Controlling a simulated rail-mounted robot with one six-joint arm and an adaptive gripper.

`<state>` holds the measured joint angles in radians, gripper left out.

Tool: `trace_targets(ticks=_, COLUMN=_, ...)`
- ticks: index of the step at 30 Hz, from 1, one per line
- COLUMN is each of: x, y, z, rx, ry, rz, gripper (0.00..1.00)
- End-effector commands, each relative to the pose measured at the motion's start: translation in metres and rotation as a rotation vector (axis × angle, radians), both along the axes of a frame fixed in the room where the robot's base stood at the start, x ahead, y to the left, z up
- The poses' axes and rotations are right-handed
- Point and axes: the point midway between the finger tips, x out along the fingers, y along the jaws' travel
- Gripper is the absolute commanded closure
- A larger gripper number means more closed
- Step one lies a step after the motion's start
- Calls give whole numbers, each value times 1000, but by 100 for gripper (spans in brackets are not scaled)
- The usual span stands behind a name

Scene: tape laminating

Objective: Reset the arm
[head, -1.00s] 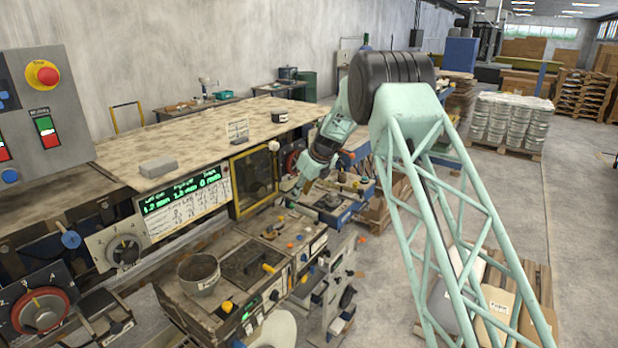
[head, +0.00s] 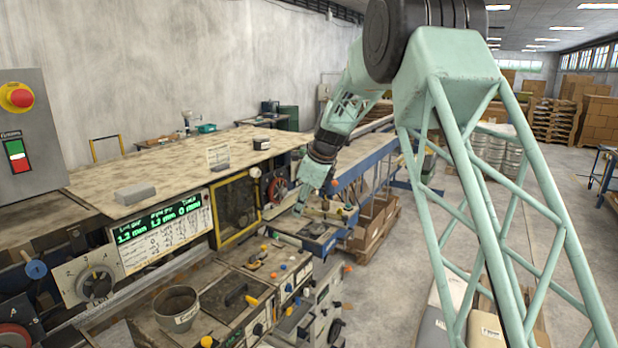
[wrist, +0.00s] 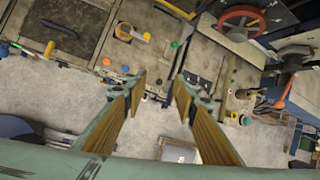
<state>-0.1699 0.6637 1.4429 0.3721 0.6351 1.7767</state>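My arm reaches in from the right of the head view, and my gripper (head: 299,207) hangs over the right end of the machine bench (head: 215,285). In the wrist view my gripper (wrist: 160,88) shows two fingers with yellow-brown inner faces and a clear gap between the tips. It is open with nothing between the fingers. Under it lie the concrete floor and the bench edge with coloured knobs.
A grey bucket (head: 177,308) stands on the bench. A lit display panel (head: 160,217) and a yellow-framed window (head: 238,205) stand behind. A red handwheel (wrist: 242,22) is near my gripper in the wrist view. Open floor (head: 385,290) lies right of the bench.

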Motion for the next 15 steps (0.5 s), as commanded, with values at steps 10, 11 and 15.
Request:
trace_targets(ticks=10, x=-54, y=-30, z=37, rx=-85, ry=-47, rz=153, gripper=74)
trace_targets(ticks=11, x=-59, y=-32, z=40, rx=-92, ry=-50, rz=166, gripper=74)
trace_targets(ticks=15, x=-83, y=-43, z=52, rx=-127, ry=-67, rz=228, gripper=74)
